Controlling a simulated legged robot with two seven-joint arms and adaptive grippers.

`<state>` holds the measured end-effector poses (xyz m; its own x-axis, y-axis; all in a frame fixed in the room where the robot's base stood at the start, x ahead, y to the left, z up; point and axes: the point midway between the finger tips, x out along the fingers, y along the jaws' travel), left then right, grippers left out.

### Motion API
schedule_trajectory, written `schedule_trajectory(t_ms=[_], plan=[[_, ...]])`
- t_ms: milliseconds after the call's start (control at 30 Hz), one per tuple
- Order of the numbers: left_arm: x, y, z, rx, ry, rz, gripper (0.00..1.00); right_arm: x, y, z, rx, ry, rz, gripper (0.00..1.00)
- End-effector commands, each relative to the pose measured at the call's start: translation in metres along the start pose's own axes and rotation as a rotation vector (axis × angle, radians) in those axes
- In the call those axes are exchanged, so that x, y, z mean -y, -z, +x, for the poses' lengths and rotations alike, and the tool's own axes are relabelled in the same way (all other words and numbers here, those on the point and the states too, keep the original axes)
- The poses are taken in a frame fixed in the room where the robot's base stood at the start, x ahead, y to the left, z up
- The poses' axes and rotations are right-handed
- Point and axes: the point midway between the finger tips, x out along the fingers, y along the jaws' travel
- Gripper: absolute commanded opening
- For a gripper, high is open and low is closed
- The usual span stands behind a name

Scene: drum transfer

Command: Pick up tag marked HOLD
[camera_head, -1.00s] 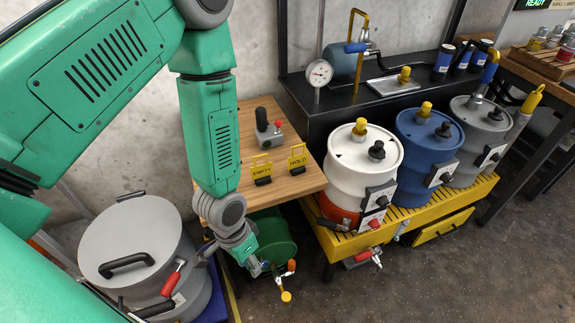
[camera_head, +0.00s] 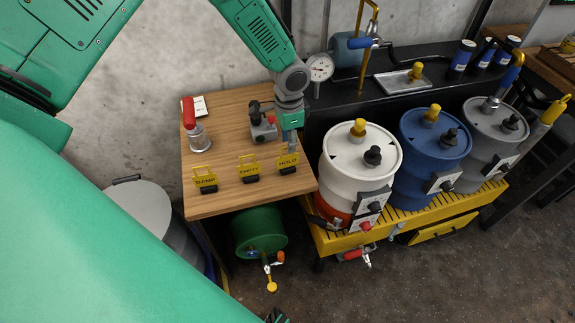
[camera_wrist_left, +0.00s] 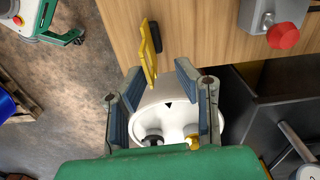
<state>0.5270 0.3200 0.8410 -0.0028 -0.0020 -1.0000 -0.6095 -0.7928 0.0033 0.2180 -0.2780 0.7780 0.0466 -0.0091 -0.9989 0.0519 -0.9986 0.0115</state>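The HOLD tag (camera_head: 288,161) is a yellow plate in a black base near the wooden table's right front edge. In the left wrist view the yellow tag (camera_wrist_left: 149,52) shows nearly edge-on, with its lower end between the fingertips. My left gripper (camera_head: 290,142) is just above and behind the tag in the head view. Its fingers (camera_wrist_left: 160,70) are open on either side of the tag, with visible gaps. A small part of what seems to be my right gripper (camera_head: 275,316) shows at the bottom edge of the head view; its fingers are unclear.
The EMPTY tag (camera_head: 249,168) and DAMP tag (camera_head: 204,180) stand to the left. A red-handled tool (camera_head: 195,125) stands farther left. A white drum (camera_head: 350,160) is right of the table.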

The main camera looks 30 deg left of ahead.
Motion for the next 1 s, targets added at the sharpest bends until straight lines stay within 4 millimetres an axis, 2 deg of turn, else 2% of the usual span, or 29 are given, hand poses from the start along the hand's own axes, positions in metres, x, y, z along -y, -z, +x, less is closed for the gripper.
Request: schedule_trajectory(t_ms=[167,400,500,767,833,867,1000], plan=[[-0.002,-0.002,0.011,0.001,-0.001,0.002,0.28,0.000,0.000,-0.001,-0.001,0.000,0.001,0.00],[-0.007,-0.007,0.047,0.000,-0.004,0.000,0.28,0.000,0.001,-0.005,-0.001,0.000,0.001,0.00],[-0.007,-0.007,0.056,-0.001,-0.002,0.001,0.28,0.000,0.001,-0.005,-0.001,0.000,0.001,0.00],[-0.007,-0.007,0.059,-0.002,-0.001,0.001,0.28,0.000,0.001,-0.005,-0.001,0.000,0.001,0.00],[-0.008,-0.006,0.058,-0.001,-0.001,0.001,0.07,0.000,0.001,-0.005,-0.001,0.000,0.001,0.00],[-0.008,-0.006,0.058,-0.001,-0.001,0.000,0.00,0.000,0.001,-0.005,-0.001,0.000,0.001,0.00],[-0.008,-0.006,0.058,-0.001,-0.001,0.001,0.00,0.000,0.001,-0.005,-0.001,0.000,0.001,0.00]])
